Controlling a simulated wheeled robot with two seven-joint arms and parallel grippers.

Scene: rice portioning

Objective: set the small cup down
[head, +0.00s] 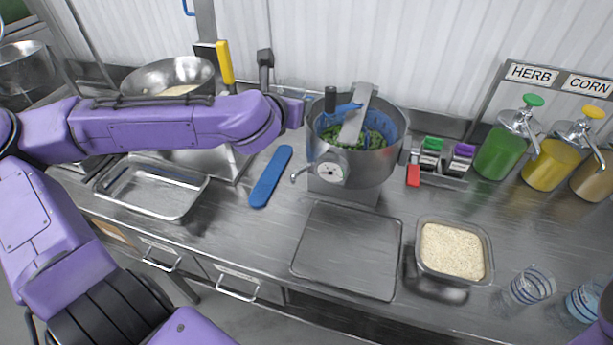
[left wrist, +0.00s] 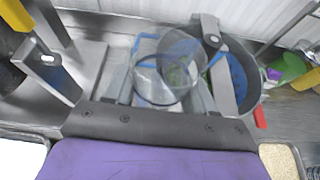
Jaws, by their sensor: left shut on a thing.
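A small clear cup (left wrist: 168,75) sits between the fingers of my left gripper (left wrist: 170,92) in the left wrist view. The gripper is shut on it, and the cup looks tilted in that picture. In the head view my left arm reaches to the left side of the steel pot (head: 335,178), and the gripper and cup cannot be made out there. The pot also shows to the right of the cup in the left wrist view (left wrist: 257,92). Whether the cup touches anything is unclear. My right gripper is not in view.
A bare steel board (head: 347,250) lies before the pot, beside a tub of rice (head: 487,270). A blue strip (head: 270,177) and an empty tray (head: 150,208) lie left. Two clear cups (head: 530,287) (head: 585,302) stand front right, below the sauce pumps (head: 498,150).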

